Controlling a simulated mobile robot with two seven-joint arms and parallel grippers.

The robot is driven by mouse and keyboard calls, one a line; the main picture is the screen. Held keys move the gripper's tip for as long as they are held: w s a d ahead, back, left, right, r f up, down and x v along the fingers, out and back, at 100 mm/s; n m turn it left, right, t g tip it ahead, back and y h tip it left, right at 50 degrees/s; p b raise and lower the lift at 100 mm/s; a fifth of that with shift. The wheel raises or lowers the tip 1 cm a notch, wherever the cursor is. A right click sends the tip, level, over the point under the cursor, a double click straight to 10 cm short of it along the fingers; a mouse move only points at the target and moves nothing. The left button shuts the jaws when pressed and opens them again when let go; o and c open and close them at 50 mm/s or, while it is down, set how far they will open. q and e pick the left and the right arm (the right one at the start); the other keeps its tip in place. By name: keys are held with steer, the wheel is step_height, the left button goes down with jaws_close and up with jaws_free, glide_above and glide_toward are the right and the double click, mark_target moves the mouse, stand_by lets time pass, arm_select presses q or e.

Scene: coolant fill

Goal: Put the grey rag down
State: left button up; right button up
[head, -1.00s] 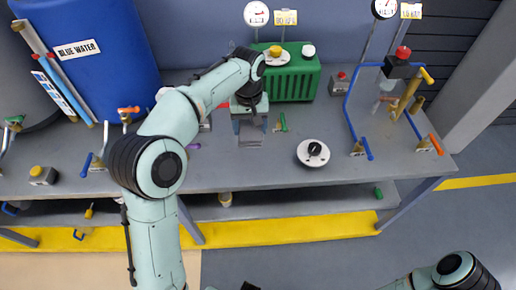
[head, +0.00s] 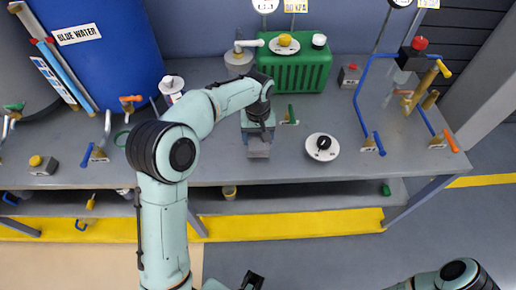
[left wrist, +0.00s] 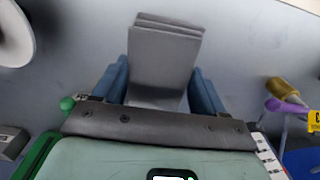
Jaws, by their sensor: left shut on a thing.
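The grey rag (left wrist: 165,60) is a flat folded piece between the two blue fingers of my left gripper (left wrist: 163,88) in the left wrist view. In the head view the gripper (head: 258,134) points down over the grey bench (head: 285,172), and the rag (head: 258,150) shows at its front. The gripper is shut on the rag. I cannot tell whether the rag touches the bench top. My right arm shows only in part at the lower right of the head view; I cannot make out its gripper.
A white disc with a black knob (head: 322,147) lies right of the rag. A green ribbed tank (head: 297,73) stands behind. A blue pipe stand (head: 362,100) is at the right, a blue barrel (head: 105,60) at the left. Bench room in front of the rag is clear.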

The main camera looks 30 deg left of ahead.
mark_target(258, 148)
arm_select(q)
step_height(258, 148, down, 6)
steer(key=shift+r, duration=0.1)
stand_by(0.4)
steer(key=shift+f+b, duration=0.2)
steer(key=shift+b, duration=0.15)
steer(key=o, duration=1.1)
steer(key=shift+r, duration=0.15)
step_height(258, 148, up, 12)
steer(key=shift+r+p, duration=0.1)
steer(key=shift+p, duration=0.75)
